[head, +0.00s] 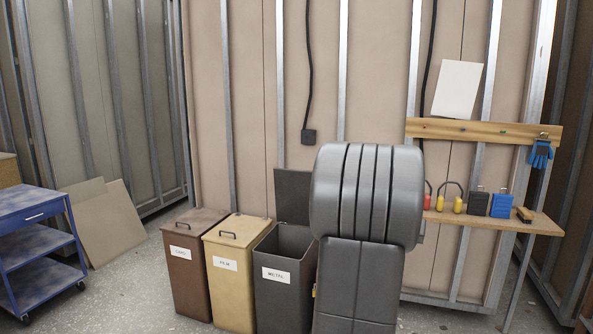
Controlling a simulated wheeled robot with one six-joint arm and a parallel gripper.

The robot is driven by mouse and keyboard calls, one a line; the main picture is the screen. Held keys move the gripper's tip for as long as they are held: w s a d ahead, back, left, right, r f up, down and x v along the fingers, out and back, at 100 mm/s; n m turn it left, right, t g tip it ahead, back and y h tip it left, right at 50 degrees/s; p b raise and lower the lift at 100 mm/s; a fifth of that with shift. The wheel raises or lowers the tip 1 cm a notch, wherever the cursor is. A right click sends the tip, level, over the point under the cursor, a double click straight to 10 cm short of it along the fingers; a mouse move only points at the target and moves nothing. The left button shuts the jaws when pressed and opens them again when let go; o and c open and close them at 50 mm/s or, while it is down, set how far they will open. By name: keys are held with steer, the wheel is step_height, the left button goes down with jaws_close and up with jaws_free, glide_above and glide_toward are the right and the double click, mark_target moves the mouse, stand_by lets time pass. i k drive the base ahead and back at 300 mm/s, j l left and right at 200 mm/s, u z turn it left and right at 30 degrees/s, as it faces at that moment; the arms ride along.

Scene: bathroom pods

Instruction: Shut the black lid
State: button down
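The black lid (293,197) stands raised, upright behind its bin near the wall. Its right side is hidden behind my arm. The black bin (283,307) below it, labelled METAL, is open at the top, and its dark inside shows. My arm's large grey links cover the area right of the bin and overlap its right edge in the picture. My gripper is not in view, so its state does not show.
A brown bin (190,285) and a yellow FILM bin (232,297) stand left of the black one, both with lids shut. A blue cart (32,215) is at far left. A wooden shelf (500,222) with tools is at right. Floor at front left is clear.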

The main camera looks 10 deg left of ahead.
mark_target(292, 187)
steer(key=i+j, duration=0.25)
steer(key=i, duration=0.2)
steer(key=i+j, duration=0.25)
steer(key=i, duration=0.2)
steer(key=i+j, duration=0.25)
steer(key=i, duration=0.2)
steer(key=i+j+u, duration=0.1)
steer(key=i+j, duration=0.15)
steer(key=i, duration=0.2)
steer(key=i+j, duration=0.2)
steer(key=i, duration=0.25)
steer(key=i+j, duration=0.2)
steer(key=i, duration=0.3)
steer(key=i+j, duration=0.2)
steer(key=i, duration=0.25)
